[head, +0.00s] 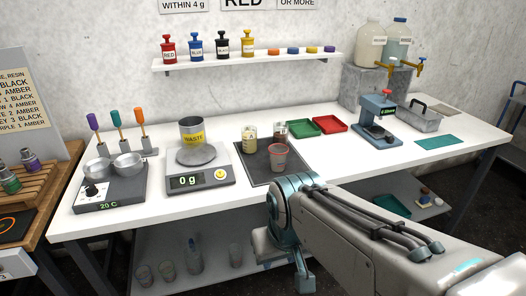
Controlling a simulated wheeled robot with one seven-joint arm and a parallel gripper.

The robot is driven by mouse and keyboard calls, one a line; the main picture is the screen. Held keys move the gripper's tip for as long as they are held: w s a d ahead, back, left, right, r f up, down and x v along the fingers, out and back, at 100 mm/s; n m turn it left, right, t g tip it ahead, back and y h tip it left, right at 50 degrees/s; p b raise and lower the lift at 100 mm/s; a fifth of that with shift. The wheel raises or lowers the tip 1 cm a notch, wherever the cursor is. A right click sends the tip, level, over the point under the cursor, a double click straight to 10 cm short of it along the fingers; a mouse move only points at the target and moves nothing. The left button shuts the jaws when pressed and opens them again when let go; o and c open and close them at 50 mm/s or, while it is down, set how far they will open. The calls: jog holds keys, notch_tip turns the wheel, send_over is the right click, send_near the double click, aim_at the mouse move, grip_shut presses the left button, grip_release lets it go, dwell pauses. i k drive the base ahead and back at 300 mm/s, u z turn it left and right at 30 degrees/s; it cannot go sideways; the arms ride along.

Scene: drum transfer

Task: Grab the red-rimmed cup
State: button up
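The red-rimmed cup (279,161) is a small clear cup with a reddish rim. It stands upright on the dark mat (257,173) at the middle of the white table, near the front edge. Behind it on the mat are a labelled cup with yellowish contents (250,143) and a cup with dark red contents (280,131). My arm comes in from the lower right, and its end, with my gripper (284,262), hangs in front of the table edge, below and apart from the cup. Its finger opening is not clear from this angle.
Green (304,127) and red trays (328,123) and a blue press (378,115) stand to the right. The table's front right is clear.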

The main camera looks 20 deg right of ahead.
aim_at(278, 152)
jog(key=z, duration=0.2)
jog(key=i, duration=1.2)
jog(key=z, duration=0.4)
